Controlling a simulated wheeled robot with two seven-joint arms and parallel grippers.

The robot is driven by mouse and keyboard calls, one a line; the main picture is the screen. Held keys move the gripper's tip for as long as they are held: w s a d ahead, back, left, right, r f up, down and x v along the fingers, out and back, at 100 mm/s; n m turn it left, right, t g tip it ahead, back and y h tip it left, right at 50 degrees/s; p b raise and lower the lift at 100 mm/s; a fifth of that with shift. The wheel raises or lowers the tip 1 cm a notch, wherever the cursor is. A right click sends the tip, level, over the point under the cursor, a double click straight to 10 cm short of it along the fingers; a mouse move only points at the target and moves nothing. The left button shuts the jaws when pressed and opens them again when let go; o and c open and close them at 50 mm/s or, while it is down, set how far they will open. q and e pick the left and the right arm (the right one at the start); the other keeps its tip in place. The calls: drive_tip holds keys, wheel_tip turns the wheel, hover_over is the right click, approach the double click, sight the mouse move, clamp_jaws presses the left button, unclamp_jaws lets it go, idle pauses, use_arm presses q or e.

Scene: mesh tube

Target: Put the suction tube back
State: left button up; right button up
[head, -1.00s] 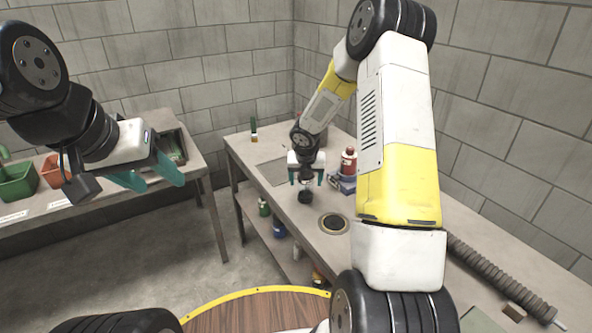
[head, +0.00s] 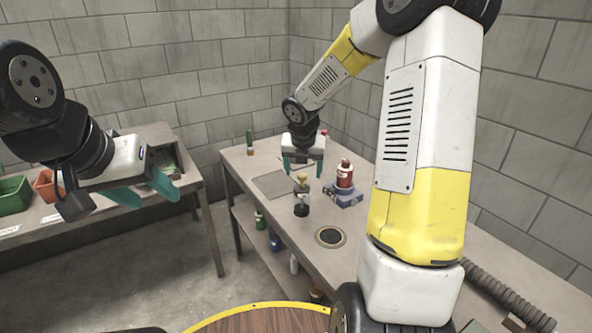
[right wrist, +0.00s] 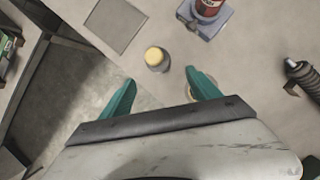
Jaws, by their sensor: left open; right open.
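A grey ribbed tube (head: 500,290), which looks like the suction tube, lies along the right side of the workbench in the head view. My arm hides part of that area. A small upright container with a yellow top and dark base (head: 301,197) stands on the bench; it also shows in the right wrist view (right wrist: 156,59). My right gripper (head: 303,174) is open and empty above this container, its fingers pointing down; in the right wrist view its fingers (right wrist: 160,80) are spread, with the container beyond them. My left gripper (head: 158,198) is open and empty at the left.
A red bottle (head: 344,175) stands on a blue-grey holder (head: 344,195) right of the container. A round dark-centred ring (head: 331,237) is set in the bench top. A square plate (head: 278,184) lies behind. Green (head: 14,195) and red bins (head: 45,186) stand on the left table.

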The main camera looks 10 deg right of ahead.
drive_tip(key=s+r+m, duration=1.1)
drive_tip(key=s+m, duration=0.1)
drive_tip(key=m, duration=0.2)
drive_tip(key=s+a+r+m+t+y, duration=0.1)
drive_tip(key=s+a+r+m, duration=0.1)
drive_tip(key=s+m, duration=0.6)
drive_tip(key=s+a+r+m+y, duration=0.1)
drive_tip(key=s+r+m+y, duration=0.1)
drive_tip(key=s+m, duration=0.6)
drive_tip(key=shift+a+r+m+t, duration=0.4)
drive_tip(key=shift+r+m, duration=0.15)
drive_tip(key=shift+m, duration=0.25)
